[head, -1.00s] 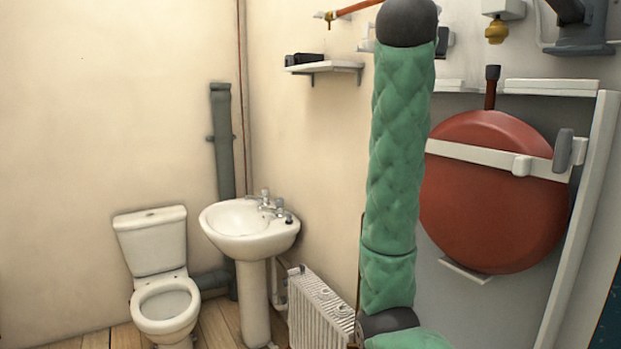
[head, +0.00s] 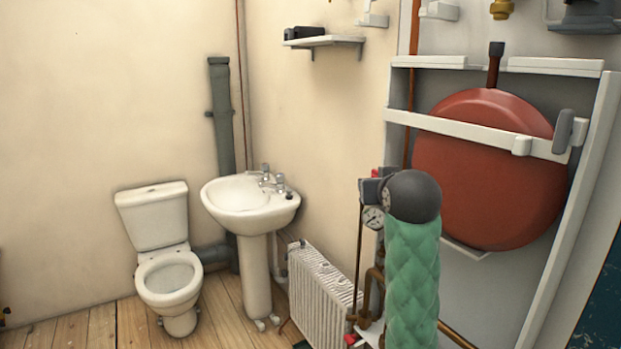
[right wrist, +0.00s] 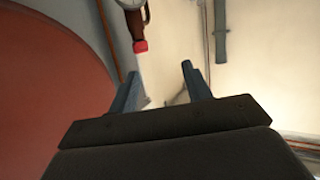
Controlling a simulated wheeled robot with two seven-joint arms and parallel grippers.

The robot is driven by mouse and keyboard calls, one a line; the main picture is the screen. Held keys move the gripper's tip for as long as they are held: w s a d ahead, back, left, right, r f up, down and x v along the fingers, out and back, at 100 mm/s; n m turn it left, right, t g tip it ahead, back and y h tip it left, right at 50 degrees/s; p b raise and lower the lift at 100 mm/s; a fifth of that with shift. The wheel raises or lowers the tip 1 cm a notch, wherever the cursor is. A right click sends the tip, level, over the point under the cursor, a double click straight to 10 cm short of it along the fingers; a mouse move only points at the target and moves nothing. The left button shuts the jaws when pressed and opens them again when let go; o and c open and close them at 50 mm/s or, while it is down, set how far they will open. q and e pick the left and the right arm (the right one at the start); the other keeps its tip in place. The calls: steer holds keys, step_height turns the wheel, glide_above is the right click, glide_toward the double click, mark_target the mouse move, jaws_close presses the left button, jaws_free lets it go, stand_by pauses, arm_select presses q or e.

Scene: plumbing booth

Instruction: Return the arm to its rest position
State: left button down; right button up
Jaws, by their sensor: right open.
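My right gripper (right wrist: 161,70) shows in the right wrist view with its two dark fingers apart and nothing between them. The red round vessel (head: 490,170) is to the right of that arm. A large red surface, seemingly the same vessel (right wrist: 50,95), fills the left of the right wrist view, beside the gripper. My left gripper is in neither view.
A pressure gauge (head: 373,217) and pipework stand close behind my arm, partly hidden. A white radiator (head: 320,295), a basin (head: 250,205) and a toilet (head: 165,250) line the walls. A shelf (head: 325,41) is above. Wooden floor is clear at lower left.

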steer(key=s+f+g+p, duration=0.1)
steer(key=s+f+g, duration=0.1)
steer(key=s+f, duration=0.65)
steer(key=s+a+f+n+g+y, duration=0.1)
steer(key=s+f+g, duration=0.15)
steer(key=f, duration=1.05)
steer(key=s+f+g+p, duration=0.1)
steer(key=s+f+g, duration=0.1)
steer(key=s+f, duration=0.65)
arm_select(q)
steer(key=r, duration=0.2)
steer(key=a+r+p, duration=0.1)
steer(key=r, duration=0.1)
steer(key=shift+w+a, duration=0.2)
arm_select(e)
steer(key=s+f+g, duration=0.6)
steer(key=s+f, duration=1.7)
steer(key=s, duration=0.1)
steer(key=shift+s+d, duration=0.2)
